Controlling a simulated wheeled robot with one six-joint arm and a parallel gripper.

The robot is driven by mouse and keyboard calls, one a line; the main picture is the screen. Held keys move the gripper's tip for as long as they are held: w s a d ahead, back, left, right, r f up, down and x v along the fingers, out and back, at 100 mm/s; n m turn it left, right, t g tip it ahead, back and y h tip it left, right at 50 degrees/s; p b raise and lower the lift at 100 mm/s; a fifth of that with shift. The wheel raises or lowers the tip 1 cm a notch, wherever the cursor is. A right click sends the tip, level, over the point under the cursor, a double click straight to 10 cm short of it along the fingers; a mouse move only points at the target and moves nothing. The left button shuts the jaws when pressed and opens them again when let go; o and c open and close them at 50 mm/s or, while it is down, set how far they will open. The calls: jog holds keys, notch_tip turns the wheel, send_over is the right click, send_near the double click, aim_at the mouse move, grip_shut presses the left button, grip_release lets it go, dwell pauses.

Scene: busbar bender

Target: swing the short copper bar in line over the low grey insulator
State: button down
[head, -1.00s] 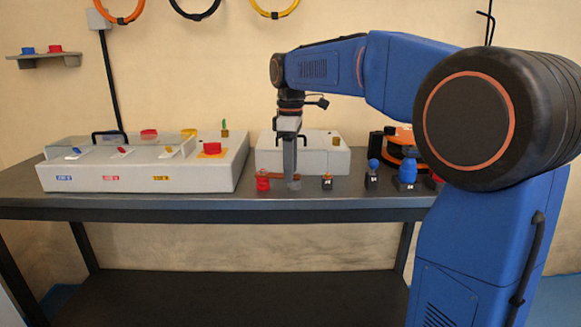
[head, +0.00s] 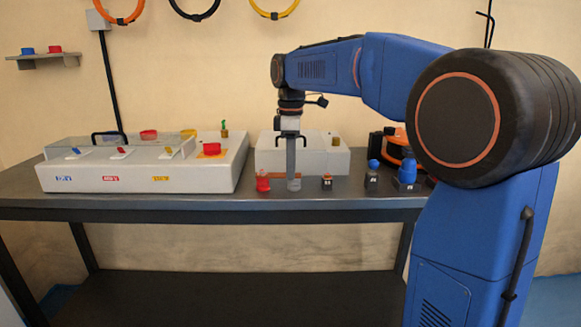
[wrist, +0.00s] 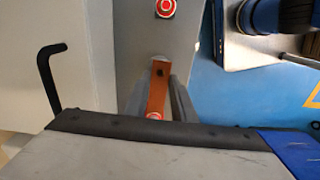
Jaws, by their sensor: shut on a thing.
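My gripper (head: 293,186) points down at the bench's front, its fingers shut on the short copper bar. In the wrist view the copper bar (wrist: 158,88) lies lengthwise between the grey fingers (wrist: 157,108), with a dark hole near its far end. A small red spot shows at its near end. In the head view a thin strip of the bar (head: 277,175) shows beside the fingers, mostly hidden by them. A red post (head: 262,182) stands just left of my gripper. I cannot clearly pick out the low grey insulator; the gripper may hide it.
A pale box (head: 325,160) stands close behind my gripper. A large sloped panel (head: 150,178) is at left. A round red thing (wrist: 165,8) shows ahead in the wrist view.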

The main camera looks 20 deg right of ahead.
jog(key=shift+w, duration=0.15)
dwell(0.5)
jog(key=c, duration=1.4)
grip_release()
notch_tip(320, 180, up, 17)
jog(key=shift+r, duration=0.2)
jog(key=s+d+f+m+t, duration=0.1)
jog(key=s+f+m, duration=0.6)
jog(key=s+f, duration=0.9)
jog(key=s+d+f+m+t, duration=0.2)
jog(key=s+f+m, duration=0.5)
jog(key=s+f, duration=1)
jog(key=shift+d+f+t, duration=0.3)
jog(key=shift+f+t, duration=0.6)
